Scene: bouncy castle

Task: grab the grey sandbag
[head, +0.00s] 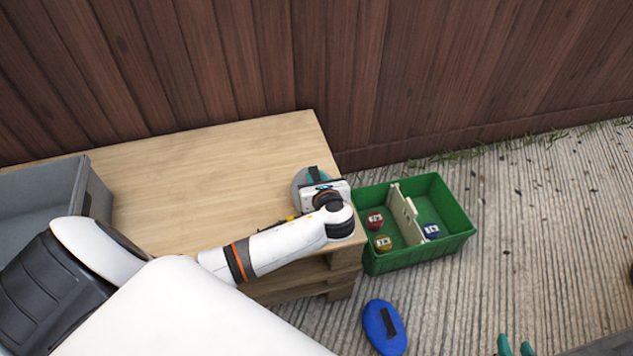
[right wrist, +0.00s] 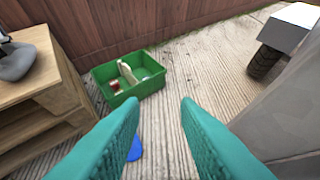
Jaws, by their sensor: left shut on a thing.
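The grey sandbag (head: 299,179) lies at the right end of the wooden table, a rounded grey bag with a black strap. My left gripper (head: 320,183) is over it and shut on it; the wrist hides much of the bag and the exact grip. The grey sandbag also shows at the left edge of the right wrist view (right wrist: 18,64), on the table top. My right gripper (right wrist: 160,105) is open and empty, its teal fingers wide apart. Its fingertips show at the bottom of the head view (head: 515,346).
A green crate (head: 449,245) with a divider stands on the ground right of the table (head: 200,150), holding small red, yellow and blue labelled items. A blue sandbag (head: 374,322) lies on the ground in front. A grey bin (head: 98,190) is at the table's left. A wooden fence runs behind.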

